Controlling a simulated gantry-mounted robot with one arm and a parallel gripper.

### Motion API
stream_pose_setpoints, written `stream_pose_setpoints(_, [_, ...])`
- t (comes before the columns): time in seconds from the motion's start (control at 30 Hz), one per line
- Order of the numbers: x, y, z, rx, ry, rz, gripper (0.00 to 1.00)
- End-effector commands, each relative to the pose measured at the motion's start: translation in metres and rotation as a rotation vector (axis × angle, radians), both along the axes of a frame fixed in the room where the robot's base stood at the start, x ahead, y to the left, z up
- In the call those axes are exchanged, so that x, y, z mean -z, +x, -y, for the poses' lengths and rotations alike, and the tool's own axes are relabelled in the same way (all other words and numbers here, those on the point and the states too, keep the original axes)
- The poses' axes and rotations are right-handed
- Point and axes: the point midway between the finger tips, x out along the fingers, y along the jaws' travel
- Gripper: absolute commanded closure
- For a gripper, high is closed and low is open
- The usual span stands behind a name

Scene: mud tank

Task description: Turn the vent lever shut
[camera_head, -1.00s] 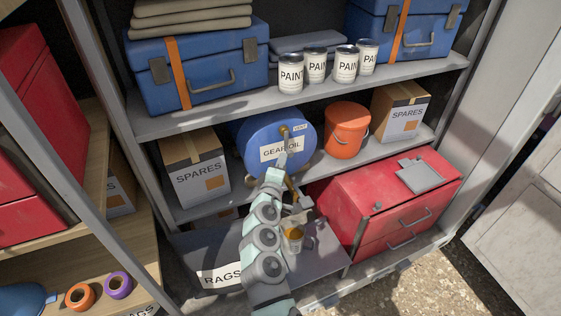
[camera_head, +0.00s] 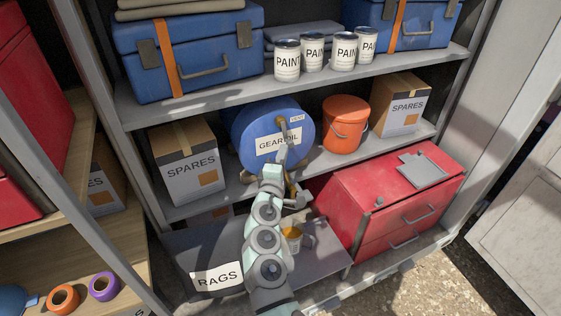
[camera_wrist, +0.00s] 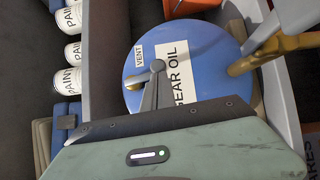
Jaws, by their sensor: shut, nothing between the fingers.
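A blue drum (camera_head: 239,124) labelled GEAR OIL lies on the middle shelf, its round end facing me. The brass vent lever (camera_head: 281,122) is on the upper part of that end, beside a small VENT label (camera_head: 297,118). In the wrist view a brass part of the lever (camera_wrist: 134,84) shows just left of my fingers; the rest is hidden behind them. My gripper (camera_head: 284,148) is shut and empty, its tips in front of the drum face close to the lever. It also shows in the wrist view (camera_wrist: 157,68). I cannot tell whether it touches the lever.
A brass tap (camera_wrist: 262,55) juts from the drum's lower part, near my arm. An orange bucket (camera_head: 345,128) and SPARES boxes (camera_head: 186,165) flank the drum. Paint cans (camera_head: 312,54) stand on the shelf above. A red chest (camera_head: 350,195) and a cup (camera_head: 292,240) are below.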

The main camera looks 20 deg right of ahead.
Motion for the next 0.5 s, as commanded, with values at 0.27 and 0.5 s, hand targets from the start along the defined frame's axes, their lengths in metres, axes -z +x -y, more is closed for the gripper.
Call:
stream_pose_setpoints(0.27, [0.015,0.0,0.014,0.0,-0.218,0.006,1.0])
stream_pose_setpoints(0.5, [0.01,0.001,0.024,-0.002,-0.315,0.012,1.0])
